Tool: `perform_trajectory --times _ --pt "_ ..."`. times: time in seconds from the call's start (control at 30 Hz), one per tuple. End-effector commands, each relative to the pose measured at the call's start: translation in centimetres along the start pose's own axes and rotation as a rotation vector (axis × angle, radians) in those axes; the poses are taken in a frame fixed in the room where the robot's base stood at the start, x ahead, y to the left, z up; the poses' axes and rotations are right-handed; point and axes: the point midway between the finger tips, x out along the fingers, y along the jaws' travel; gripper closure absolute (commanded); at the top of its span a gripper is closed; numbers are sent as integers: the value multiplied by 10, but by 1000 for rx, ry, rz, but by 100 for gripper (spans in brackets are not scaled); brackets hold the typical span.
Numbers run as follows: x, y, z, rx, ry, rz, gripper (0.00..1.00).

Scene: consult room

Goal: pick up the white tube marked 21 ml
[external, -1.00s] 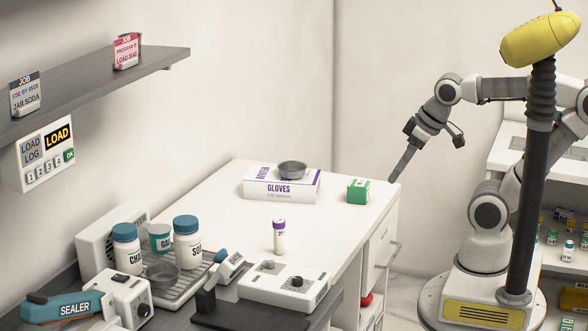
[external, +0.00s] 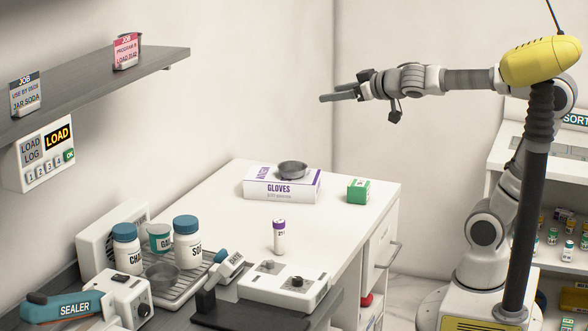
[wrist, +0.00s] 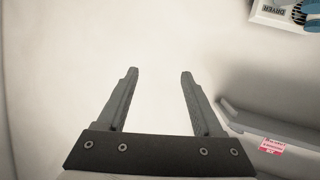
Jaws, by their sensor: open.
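The white tube (external: 279,237) with a purple cap stands upright on the white counter (external: 225,207). Its label shows a dark marking starting with 2; the rest is too small to read. My gripper (external: 322,98) is raised in the air above the back right of the counter, far above and to the right of the tube, pointing left. In the wrist view my gripper (wrist: 158,75) has its two fingers apart with nothing between them. The tube does not show in the wrist view.
A gloves box (external: 281,186) with a metal bowl (external: 292,170) on it and a green box (external: 358,190) stand behind the tube. A white device (external: 284,285) is in front of it. Lidded jars (external: 187,242) stand left. A wall shelf (external: 95,88) juts out at upper left.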

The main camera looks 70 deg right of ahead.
Motion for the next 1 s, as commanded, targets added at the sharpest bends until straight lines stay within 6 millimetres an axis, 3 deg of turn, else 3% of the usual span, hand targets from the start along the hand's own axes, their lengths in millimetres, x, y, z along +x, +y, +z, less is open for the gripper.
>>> perform_trajectory --times 0.03,0.2,0.5,0.7,1.0 --pt "13 -10 -1 -11 42 -40 32" --pt "39 -50 -8 -39 120 -227 32" --pt "55 -101 21 -67 62 -480 32" --pt "59 -123 51 -79 -32 -608 32" --pt "72 -130 93 -73 -35 -609 32"
